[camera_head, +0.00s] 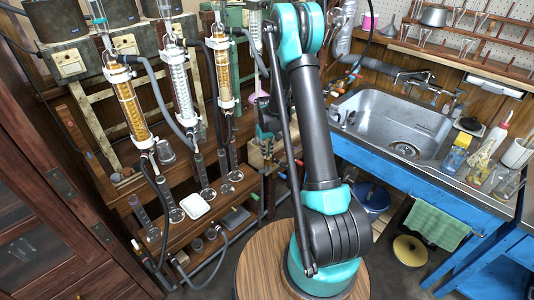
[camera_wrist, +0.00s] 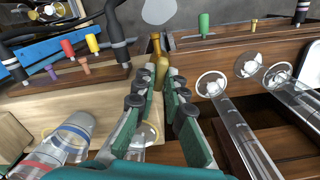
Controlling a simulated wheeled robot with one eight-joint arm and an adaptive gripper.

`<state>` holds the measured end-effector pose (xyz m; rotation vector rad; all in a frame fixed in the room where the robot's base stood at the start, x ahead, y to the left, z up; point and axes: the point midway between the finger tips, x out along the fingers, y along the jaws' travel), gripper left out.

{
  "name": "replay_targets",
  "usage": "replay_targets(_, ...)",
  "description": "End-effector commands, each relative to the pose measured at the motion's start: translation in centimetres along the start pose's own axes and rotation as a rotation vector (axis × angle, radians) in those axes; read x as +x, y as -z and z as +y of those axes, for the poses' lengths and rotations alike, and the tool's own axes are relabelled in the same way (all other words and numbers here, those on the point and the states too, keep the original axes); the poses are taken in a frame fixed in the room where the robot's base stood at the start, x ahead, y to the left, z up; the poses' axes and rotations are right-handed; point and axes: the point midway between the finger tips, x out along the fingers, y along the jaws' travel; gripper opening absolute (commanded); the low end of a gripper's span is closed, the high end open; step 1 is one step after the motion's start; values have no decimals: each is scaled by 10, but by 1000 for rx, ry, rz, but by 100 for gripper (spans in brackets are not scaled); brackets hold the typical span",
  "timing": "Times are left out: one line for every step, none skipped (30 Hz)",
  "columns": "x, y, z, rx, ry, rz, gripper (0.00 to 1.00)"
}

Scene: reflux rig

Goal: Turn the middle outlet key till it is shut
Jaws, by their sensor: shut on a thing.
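My gripper (camera_wrist: 160,85) has its green-padded fingers close together around a small yellow-brown piece (camera_wrist: 162,68) at their tips, in the wrist view. I cannot tell whether this piece is an outlet key. In the head view my gripper (camera_head: 264,135) is partly hidden behind my arm, low beside a wooden block. The rig holds three upright condensers: an amber left one (camera_head: 127,105), a clear middle one (camera_head: 181,88) and an amber right one (camera_head: 222,68). My gripper is to their right. The middle outlet key is too small to make out.
Glass cylinders (camera_wrist: 240,125) lie close right of my fingers in the wrist view, and a ringed glass vessel (camera_wrist: 60,140) is at lower left. Red (camera_wrist: 68,48) and yellow (camera_wrist: 92,42) handles stand nearby. The sink (camera_head: 395,120) is at right in the head view.

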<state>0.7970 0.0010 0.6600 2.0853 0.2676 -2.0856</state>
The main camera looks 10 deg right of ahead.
Motion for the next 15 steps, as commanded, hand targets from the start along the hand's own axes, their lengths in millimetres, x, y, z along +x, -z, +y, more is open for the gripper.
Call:
replay_targets(0,0,0,34,0,0,0)
replay_targets(0,0,0,59,0,0,0)
replay_targets(0,0,0,94,0,0,0)
replay_targets(0,0,0,122,0,0,0)
replay_targets(0,0,0,150,0,0,0)
replay_targets(0,0,0,188,0,0,0)
replay_targets(0,0,0,217,0,0,0)
replay_targets(0,0,0,245,0,0,0)
replay_targets(0,0,0,283,0,0,0)
replay_targets(0,0,0,312,0,0,0)
replay_targets(0,0,0,341,0,0,0)
replay_targets(0,0,0,379,0,0,0)
replay_targets(0,0,0,407,0,0,0)
replay_targets(0,0,0,436,0,0,0)
replay_targets(0,0,0,474,0,0,0)
